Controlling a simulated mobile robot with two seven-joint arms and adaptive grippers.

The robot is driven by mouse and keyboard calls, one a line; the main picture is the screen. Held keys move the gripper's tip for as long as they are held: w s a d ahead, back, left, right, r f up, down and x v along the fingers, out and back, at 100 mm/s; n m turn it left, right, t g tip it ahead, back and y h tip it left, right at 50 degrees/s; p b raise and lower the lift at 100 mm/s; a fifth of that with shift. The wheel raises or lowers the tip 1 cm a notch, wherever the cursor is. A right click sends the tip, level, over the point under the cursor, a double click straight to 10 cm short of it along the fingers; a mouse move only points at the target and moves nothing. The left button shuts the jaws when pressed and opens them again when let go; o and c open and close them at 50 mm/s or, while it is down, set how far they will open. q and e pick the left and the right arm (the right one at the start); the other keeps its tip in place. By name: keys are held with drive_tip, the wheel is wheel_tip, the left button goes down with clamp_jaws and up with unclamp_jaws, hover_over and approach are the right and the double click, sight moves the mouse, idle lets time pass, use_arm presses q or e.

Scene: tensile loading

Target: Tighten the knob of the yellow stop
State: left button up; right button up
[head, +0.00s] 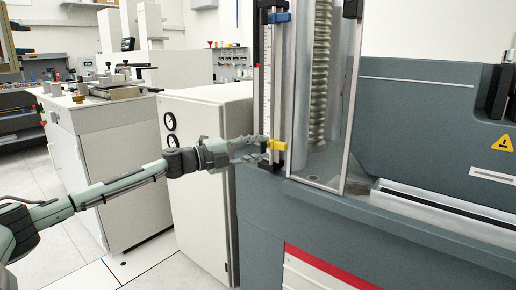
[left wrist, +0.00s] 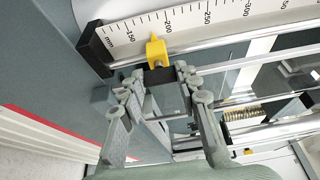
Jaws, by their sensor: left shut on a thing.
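The yellow stop (head: 278,145) sits low on the upright scale rail at the left side of the machine. In the left wrist view the yellow stop (left wrist: 157,52) lies against the ruler near its low end, between the 150 and 200 marks. Its dark knob (left wrist: 158,76) sticks out toward my gripper. My left gripper (head: 264,147) reaches in from the left at the stop's height. In the wrist view its fingertips (left wrist: 159,80) lie on either side of the knob, shut on it. The knob is mostly hidden in the head view. My right gripper is not in view.
A blue stop (head: 280,17) sits high on the same rail. A clear guard (head: 350,110) encloses a spring-like column just right of the rail. A beige cabinet with gauges (head: 205,170) stands close behind my left arm. The dark grey machine body (head: 420,130) fills the right.

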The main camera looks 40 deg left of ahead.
use_arm(q)
drive_tip(key=o, duration=1.2)
drive_tip(key=shift+c, duration=0.2)
drive_tip(key=shift+a, duration=0.1)
drive_tip(key=v, duration=1.2)
